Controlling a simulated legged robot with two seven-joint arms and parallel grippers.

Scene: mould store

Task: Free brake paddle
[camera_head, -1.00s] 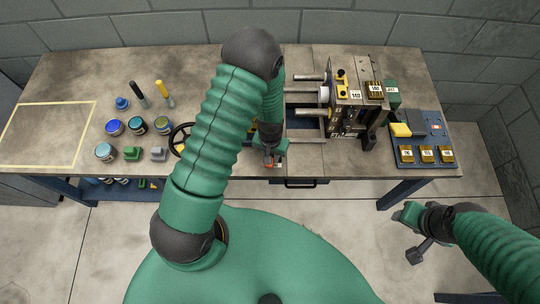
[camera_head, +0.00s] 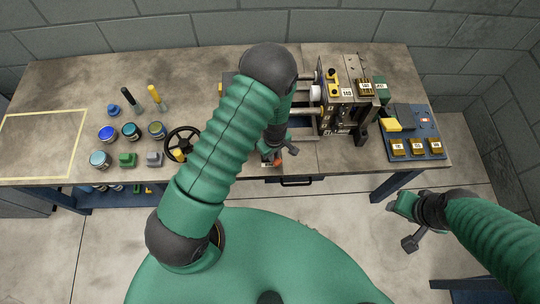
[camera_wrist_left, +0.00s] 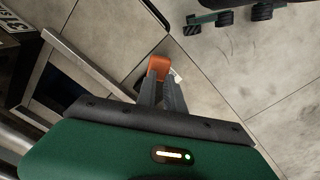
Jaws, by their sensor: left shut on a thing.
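The brake paddle shows as an orange tip (camera_wrist_left: 159,68) between the fingers of my left gripper (camera_wrist_left: 162,86) in the left wrist view. In the head view, my left gripper (camera_head: 272,156) is at the bench's front edge, left of and in front of the mould machine (camera_head: 340,108), shut on the orange paddle (camera_head: 278,162). The paddle's mount is hidden by the gripper and arm. My right gripper (camera_head: 405,222) hangs in front of the bench on the right, away from the machine; its finger gap is not clear.
A black handwheel (camera_head: 182,143) stands just left of my left gripper. Several jars and tools stand on the bench's left part, near a yellow-taped empty area (camera_head: 40,145). A blue tray (camera_head: 432,151) with brass blocks lies at the right. A drawer handle (camera_head: 297,182) is below the edge.

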